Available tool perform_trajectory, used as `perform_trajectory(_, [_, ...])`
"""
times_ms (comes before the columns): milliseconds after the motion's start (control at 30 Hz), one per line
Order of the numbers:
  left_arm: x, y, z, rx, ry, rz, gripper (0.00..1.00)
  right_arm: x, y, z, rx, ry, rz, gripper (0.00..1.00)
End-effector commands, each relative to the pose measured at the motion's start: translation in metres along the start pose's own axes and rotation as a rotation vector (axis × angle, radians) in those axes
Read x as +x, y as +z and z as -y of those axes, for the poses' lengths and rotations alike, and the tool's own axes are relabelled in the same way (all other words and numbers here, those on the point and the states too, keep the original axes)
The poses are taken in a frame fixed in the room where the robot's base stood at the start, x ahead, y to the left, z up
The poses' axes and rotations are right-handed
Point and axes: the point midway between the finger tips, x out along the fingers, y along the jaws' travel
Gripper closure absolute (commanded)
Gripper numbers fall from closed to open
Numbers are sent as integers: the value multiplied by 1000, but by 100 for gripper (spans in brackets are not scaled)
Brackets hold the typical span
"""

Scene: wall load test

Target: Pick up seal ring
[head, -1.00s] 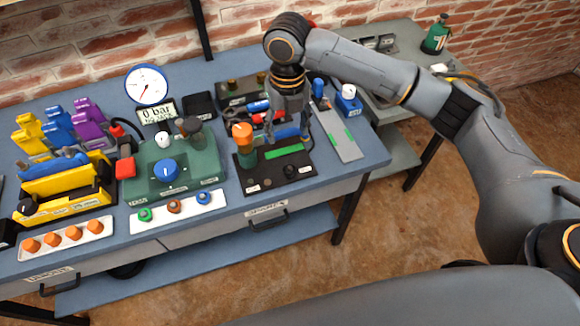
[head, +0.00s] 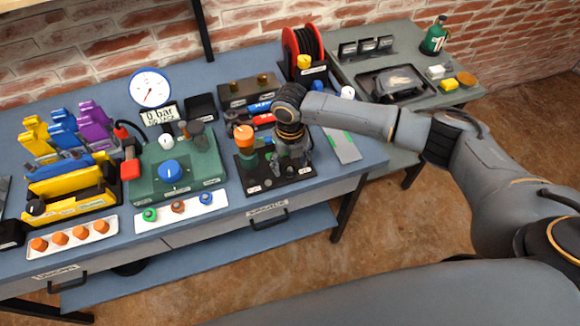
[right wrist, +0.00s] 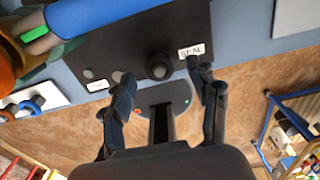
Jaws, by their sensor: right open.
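A small black round piece (right wrist: 159,66), which I take to be the seal ring, sits on a black plate beside a white "SEAL" label (right wrist: 192,50). The black plate also shows in the head view (head: 262,181) near the bench's front edge. My right gripper (right wrist: 161,76) is open and points down at the plate. Its two fingers stand on either side of the black piece, with nothing between them that I can see held. In the head view the right gripper (head: 290,160) hangs low over the plate's right part and hides the piece. My left gripper is not in view.
An orange-topped green post (head: 243,134) stands on the plate's left. A white tray of colored rings (head: 178,212) and a green gauge block (head: 198,170) are further left.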

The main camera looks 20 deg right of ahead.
Motion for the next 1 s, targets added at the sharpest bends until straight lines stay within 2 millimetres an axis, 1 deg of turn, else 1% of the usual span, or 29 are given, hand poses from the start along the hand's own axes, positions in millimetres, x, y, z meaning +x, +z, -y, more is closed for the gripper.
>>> perform_trajectory(100, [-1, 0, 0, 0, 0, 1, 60, 6, 0, 0, -1, -1, 0, 40])
perform_trajectory(267, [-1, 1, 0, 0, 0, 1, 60, 6, 0, 0, -1, -1, 1, 40])
perform_trajectory(300, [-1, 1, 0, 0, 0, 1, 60, 6, 0, 0, -1, -1, 1, 42])
perform_trajectory(467, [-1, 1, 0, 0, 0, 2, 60, 6, 0, 0, -1, 0, 1, 73])
perform_trajectory(500, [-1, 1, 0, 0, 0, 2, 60, 6, 0, 0, -1, 0, 1, 77])
perform_trajectory(867, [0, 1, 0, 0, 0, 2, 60, 5, 0, 0, 0, 0, 1, 77])
perform_trajectory(1000, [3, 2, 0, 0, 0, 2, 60, 0, 1, 0, 0, 2, 3, 77])
